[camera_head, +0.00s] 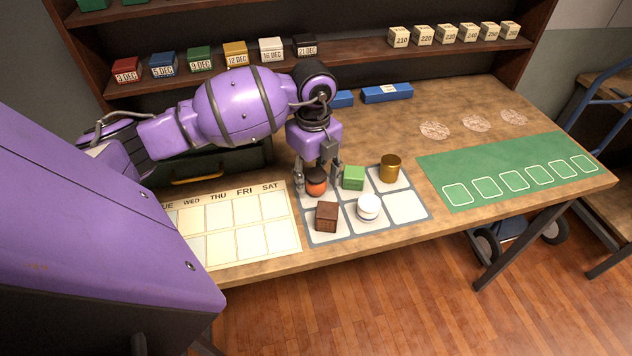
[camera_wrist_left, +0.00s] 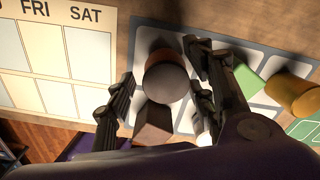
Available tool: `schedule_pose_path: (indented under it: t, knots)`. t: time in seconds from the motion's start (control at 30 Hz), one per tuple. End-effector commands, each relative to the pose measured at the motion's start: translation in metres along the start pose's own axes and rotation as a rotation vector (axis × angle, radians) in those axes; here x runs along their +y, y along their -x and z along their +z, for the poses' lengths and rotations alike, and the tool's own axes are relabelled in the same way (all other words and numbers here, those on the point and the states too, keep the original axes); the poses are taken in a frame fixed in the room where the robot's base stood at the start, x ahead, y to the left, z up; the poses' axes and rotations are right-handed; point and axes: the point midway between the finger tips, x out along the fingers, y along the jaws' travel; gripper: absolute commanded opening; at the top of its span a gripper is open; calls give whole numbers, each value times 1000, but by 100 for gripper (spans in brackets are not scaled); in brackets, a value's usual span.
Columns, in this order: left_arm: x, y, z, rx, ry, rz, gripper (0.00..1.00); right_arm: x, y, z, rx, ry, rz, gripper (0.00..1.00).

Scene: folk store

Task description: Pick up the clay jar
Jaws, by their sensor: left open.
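The clay jar (camera_head: 316,188), round and orange with a dark top, stands in the back left cell of the grey-bordered mat (camera_head: 424,212). In the left wrist view, the clay jar (camera_wrist_left: 166,80) shows as a brown round shape between the fingers. My left gripper (camera_head: 317,178) points down over the jar, open, with one finger on each side of it. I cannot tell whether a finger touches the jar. The gripper hides part of its top. My right gripper is not in view.
On the same mat are a green box (camera_head: 353,177), a gold tin (camera_head: 390,169), a brown box (camera_head: 326,217) and a white jar (camera_head: 368,207), all close to the clay jar. A calendar sheet (camera_head: 249,218) lies left, a green mat (camera_head: 470,166) right. Shelves stand behind.

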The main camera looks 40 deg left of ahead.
Motion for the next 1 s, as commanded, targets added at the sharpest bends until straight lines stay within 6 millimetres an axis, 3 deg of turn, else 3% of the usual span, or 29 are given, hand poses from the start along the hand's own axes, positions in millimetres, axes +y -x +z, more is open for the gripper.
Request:
schedule_pose_path:
  t: [0.2,0.57,0.83,1.0]
  knots:
    - [0,0,0,-1,0,-1,49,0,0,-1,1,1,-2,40]
    - [0,0,0,-1,0,-1,3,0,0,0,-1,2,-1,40]
    - [0,2,0,-1,0,-1,3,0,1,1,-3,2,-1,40]
    - [-1,14,1,-2,1,-3,3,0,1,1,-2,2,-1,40]
